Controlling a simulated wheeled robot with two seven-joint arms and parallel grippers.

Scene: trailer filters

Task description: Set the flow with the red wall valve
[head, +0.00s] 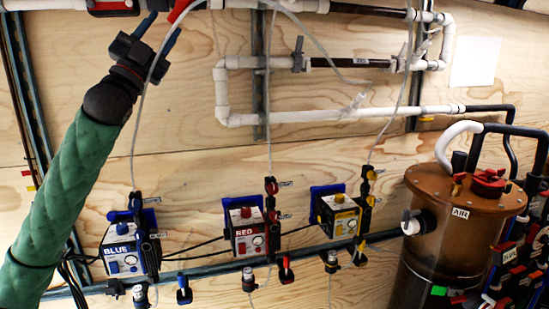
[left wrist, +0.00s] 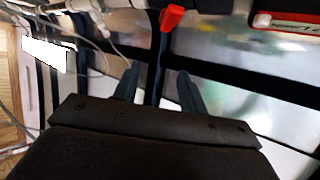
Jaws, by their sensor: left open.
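A red valve handle (head: 183,8) shows at the top edge of the head view, on the white pipe along the wall; the view cuts off its upper part. My left gripper (head: 160,30) is raised just below and left of it, with its fingers pointing up at the pipe. In the left wrist view a red handle end (left wrist: 172,17) shows beyond my open left fingers (left wrist: 157,78), roughly in line with the gap between them. The fingers hold nothing. I cannot tell whether a finger touches the handle. My right gripper is not in view.
A red-framed device (head: 113,6) sits on the pipe left of the handle. Blue (head: 122,256), red (head: 245,232) and yellow (head: 340,215) labelled boxes hang lower on the plywood wall. A brown tank (head: 462,225) stands at right. Thin tubes hang close to my left gripper.

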